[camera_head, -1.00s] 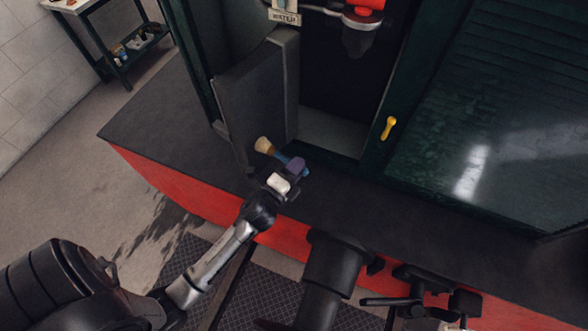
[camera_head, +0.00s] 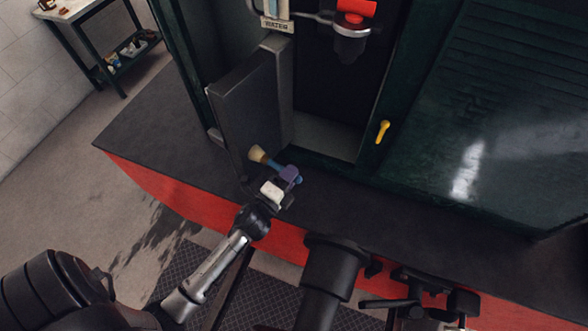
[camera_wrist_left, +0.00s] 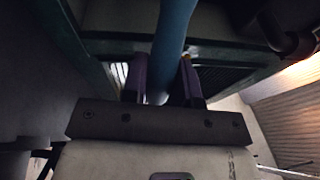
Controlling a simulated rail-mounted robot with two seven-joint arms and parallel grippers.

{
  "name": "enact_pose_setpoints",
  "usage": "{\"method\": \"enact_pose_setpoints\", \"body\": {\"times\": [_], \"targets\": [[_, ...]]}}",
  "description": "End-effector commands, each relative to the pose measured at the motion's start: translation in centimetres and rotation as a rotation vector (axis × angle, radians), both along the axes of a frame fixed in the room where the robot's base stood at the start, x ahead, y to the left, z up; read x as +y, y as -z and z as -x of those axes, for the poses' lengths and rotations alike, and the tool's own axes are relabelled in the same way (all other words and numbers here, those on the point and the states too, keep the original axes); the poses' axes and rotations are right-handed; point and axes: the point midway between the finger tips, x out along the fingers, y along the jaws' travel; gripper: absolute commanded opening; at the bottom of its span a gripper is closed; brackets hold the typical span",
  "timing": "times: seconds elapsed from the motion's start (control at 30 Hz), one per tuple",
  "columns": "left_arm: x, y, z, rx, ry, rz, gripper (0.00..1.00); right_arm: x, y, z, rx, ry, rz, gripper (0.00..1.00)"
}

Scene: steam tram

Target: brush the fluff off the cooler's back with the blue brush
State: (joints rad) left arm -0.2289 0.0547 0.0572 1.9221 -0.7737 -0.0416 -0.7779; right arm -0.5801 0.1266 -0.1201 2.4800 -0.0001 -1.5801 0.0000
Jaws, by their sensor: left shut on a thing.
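The blue brush (camera_head: 272,163) has a pale bristle head on its upper left end. My left gripper (camera_head: 289,174), with purple fingers, is shut on its blue handle. The brush is tilted, in front of the lower part of the open dark grey door (camera_head: 247,105); I cannot tell whether the bristles touch anything. In the left wrist view the blue handle (camera_wrist_left: 174,38) runs up between the purple fingers (camera_wrist_left: 162,82), and the bristles are out of sight. Fine-ribbed dark surfaces (camera_wrist_left: 218,76) lie behind it. I cannot make out the cooler's back or any fluff for certain.
A dark green frame surrounds an open recess with a WATER label (camera_head: 277,25) and a red-topped fitting (camera_head: 352,20) above. A yellow handle (camera_head: 382,131) is on the right. A dark ledge (camera_head: 150,125) with a red edge runs below. A small shelf table (camera_head: 100,45) stands far left.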

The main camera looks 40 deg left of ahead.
Motion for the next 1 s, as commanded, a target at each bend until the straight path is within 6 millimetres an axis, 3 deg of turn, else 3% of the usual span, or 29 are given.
{"method": "enact_pose_setpoints", "body": {"times": [0.53,1.0], "targets": [[-0.3,0.0,3.0,0.0,-0.001,-0.001,0.03,0.3,-0.3,0.0,0.0,0.007,-0.011,0.43],[-1.1,0.0,3.1,-0.001,-0.001,0.002,0.03,0.2,-0.2,0.0,0.0,0.005,-0.008,0.43]]}}
